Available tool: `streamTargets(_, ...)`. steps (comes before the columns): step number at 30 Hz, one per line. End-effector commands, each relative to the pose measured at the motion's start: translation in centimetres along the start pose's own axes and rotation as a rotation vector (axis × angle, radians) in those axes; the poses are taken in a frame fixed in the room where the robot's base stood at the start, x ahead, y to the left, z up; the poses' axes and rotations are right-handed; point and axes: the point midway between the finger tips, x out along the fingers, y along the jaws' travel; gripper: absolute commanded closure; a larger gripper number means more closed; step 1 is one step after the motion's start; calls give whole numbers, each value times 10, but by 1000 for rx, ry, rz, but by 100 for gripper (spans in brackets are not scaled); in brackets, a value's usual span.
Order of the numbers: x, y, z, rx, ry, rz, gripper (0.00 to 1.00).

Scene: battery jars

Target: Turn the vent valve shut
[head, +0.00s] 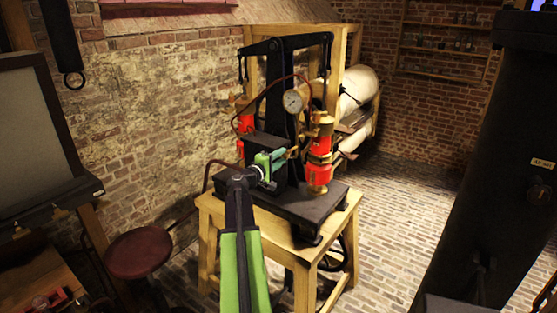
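A black iron pump with two red and brass cylinders, the right one (320,160) the nearer, stands on a dark base plate (313,203) on a wooden table. A round dial gauge (293,101) sits on its upright. My green arm reaches up from the bottom, and my gripper (284,156) is at the pump's front, just left of the right cylinder. A small brass fitting (293,151) shows by its tip and may be the vent valve. I cannot tell whether the gripper touches it. The fingers are too small to read, and my arm hides part of the pump.
A round red stool (139,252) stands left of the wooden table (279,240). A tall black column (485,170) stands at the right. A large pale cylinder (358,90) lies in a wooden frame behind the pump. The brick floor right of the table is clear.

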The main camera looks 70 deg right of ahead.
Motion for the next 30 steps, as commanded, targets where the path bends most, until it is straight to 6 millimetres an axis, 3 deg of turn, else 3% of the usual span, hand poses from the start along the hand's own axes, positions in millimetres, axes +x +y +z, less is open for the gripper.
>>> streamTargets(5, -4, 0, 0, -1, 0, 0, 68)
streamTargets(8, -18, 0, 1, -1, 1, 0, 68)
streamTargets(21, -137, 0, 0, 0, 3, 0, 68)
streamTargets(25, -161, 0, -1, 0, 2, 0, 68)
streamTargets(30, -174, 0, -1, 0, 0, 0, 68)
